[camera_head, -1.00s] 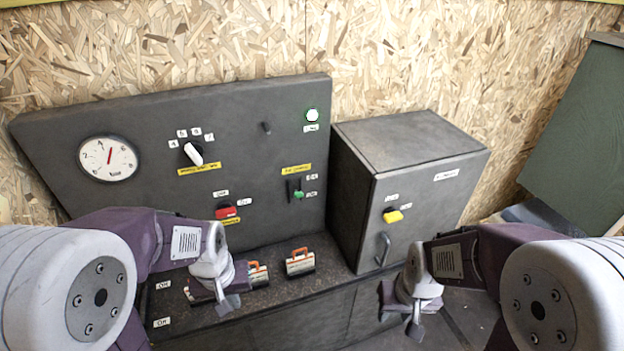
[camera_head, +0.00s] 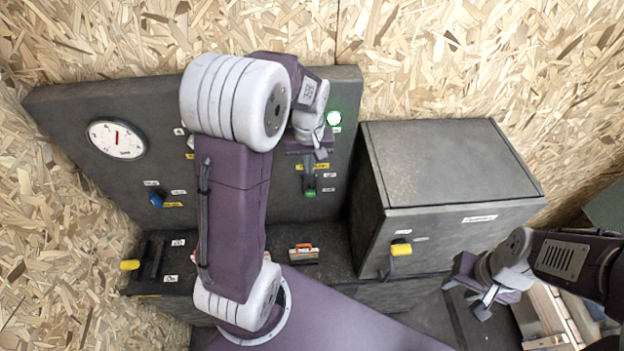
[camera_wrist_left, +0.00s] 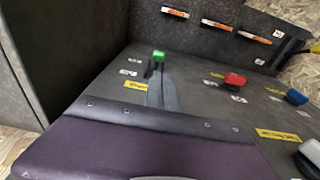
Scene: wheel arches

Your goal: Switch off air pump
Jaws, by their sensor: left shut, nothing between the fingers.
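A small lever with a green knob (camera_head: 310,194) sits on the upright grey panel (camera_head: 100,95), below a yellow label (camera_head: 322,167) and beside two white labels. In the head view it is beside the lower white label. My left gripper (camera_head: 309,182) is shut and empty, its tips at the lever, right by the green knob. The left wrist view also shows the green knob (camera_wrist_left: 158,56) just past the tips (camera_wrist_left: 162,85); I cannot tell whether they touch. The lever's slot is mostly hidden. My right gripper (camera_head: 480,302) is apart, low at the right; its jaws are unclear.
A round lamp (camera_head: 333,118) with a green glow is at the panel's upper right. A grey box (camera_head: 440,170) with a yellow knob stands right of the panel. A red knob (camera_wrist_left: 235,80) and a blue knob (camera_wrist_left: 297,97) are nearby. Orange-handled switches (camera_head: 303,253) lie below.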

